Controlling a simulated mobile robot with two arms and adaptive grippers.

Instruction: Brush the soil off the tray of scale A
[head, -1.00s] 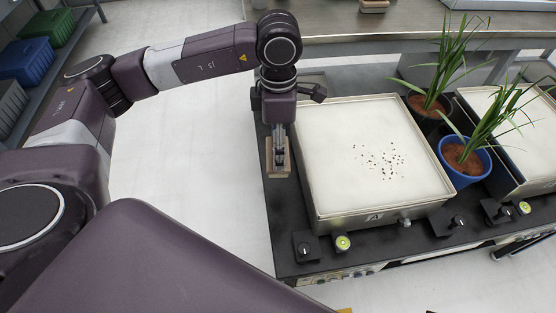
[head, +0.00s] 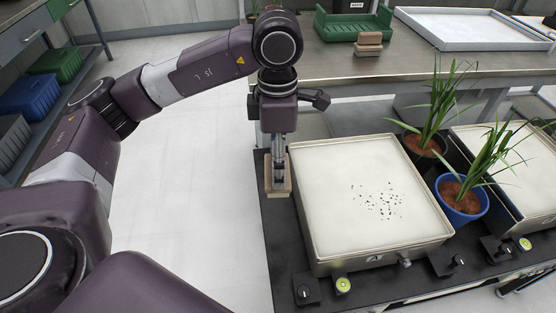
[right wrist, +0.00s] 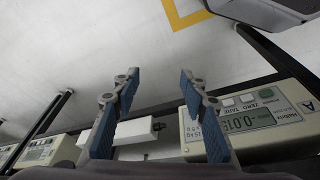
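Scale A (head: 320,262) stands on a black bench, its wide cream tray (head: 345,175) facing up. Dark soil crumbs (head: 380,202) lie scattered right of the tray's middle. My left gripper (head: 280,172) points down just beyond the tray's left side. Its fingers appear closed on a small pale wooden block (head: 280,190), which looks like the brush; bristles cannot be made out. The block is beside the tray, not over the soil. My right gripper (right wrist: 160,88) is open and empty in the right wrist view, out of the head view.
Two potted plants, one in a blue pot (head: 462,200) and one in a dark pot (head: 424,155), stand close right of scale A. A second scale (head: 510,160) is beyond them. A steel table (head: 400,75) stands behind. Scale displays (right wrist: 248,120) show in the right wrist view.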

